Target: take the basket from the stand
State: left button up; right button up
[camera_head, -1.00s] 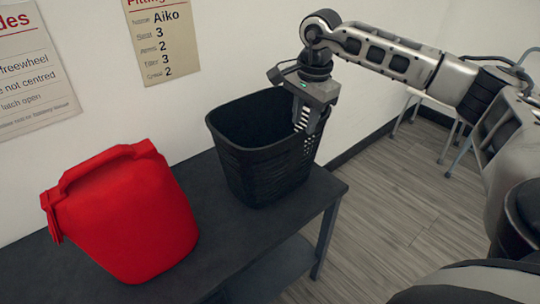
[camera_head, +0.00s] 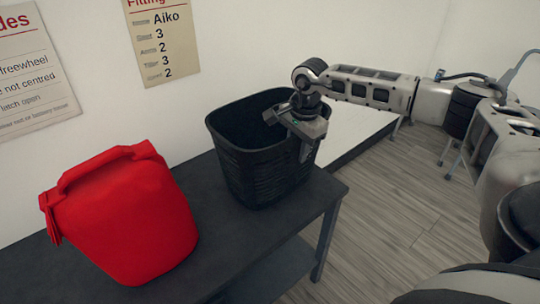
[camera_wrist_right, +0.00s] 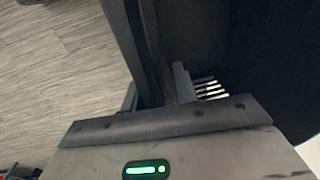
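The black basket (camera_head: 262,171) stands upright on the dark stand (camera_head: 236,232), close to the wall, with its open top up. My right gripper (camera_head: 306,150) points down at the basket's right rim. One finger shows against the outside of the basket's right wall; the other is hidden in the head view. In the right wrist view, the basket wall (camera_wrist_right: 155,50) runs under the gripper, and a finger (camera_wrist_right: 184,83) shows close beside it near bright slots. Whether the fingers press on the wall cannot be told. My left gripper is out of view.
Paper notices (camera_head: 163,38) hang on the wall behind. Wooden floor (camera_head: 385,215) is clear to the right of the stand.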

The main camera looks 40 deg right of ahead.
grip_shut()
dwell(1.2)
jog(key=shift+w+r, duration=0.1)
jog(key=shift+r, duration=0.05)
